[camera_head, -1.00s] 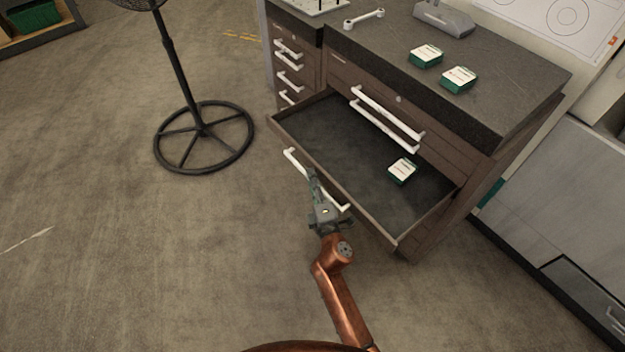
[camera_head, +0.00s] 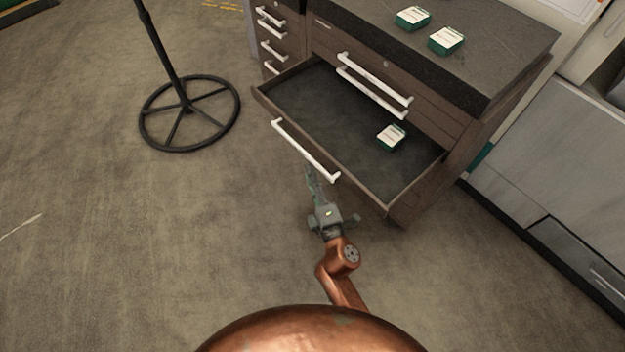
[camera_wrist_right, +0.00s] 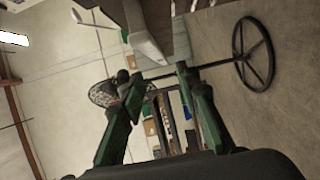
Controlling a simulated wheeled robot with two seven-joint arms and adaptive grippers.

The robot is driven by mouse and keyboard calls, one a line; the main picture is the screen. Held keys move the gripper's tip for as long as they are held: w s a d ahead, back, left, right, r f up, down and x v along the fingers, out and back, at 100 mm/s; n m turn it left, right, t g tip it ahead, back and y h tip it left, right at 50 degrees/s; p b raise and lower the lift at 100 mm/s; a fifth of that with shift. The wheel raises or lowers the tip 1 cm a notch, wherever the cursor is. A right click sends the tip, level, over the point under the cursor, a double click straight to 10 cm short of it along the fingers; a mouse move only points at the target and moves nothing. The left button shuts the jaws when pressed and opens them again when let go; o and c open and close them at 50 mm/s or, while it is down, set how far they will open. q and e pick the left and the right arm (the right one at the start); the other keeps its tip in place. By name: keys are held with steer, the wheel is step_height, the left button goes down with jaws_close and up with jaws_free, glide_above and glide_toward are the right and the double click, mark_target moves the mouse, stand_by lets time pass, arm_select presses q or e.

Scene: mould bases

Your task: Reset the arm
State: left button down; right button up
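My right gripper (camera_head: 311,178) is just in front of the open drawer (camera_head: 300,100), near the right end of its white handle (camera_head: 305,150). It appears apart from the handle. In the right wrist view my two green fingers (camera_wrist_right: 160,88) are spread, with nothing held between them. My copper-coloured right arm reaches up from the bottom of the head view. A green and white box (camera_head: 391,137) lies inside the drawer, towards its right side. My left gripper is not in view.
Two more green and white boxes, one left (camera_head: 412,18) and one right (camera_head: 446,40), lie on the dark worktop (camera_head: 500,50). A black fan stand (camera_head: 187,108) is left of the cabinet. The floor (camera_head: 130,230) at left is clear.

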steer(key=shift+v, duration=0.75)
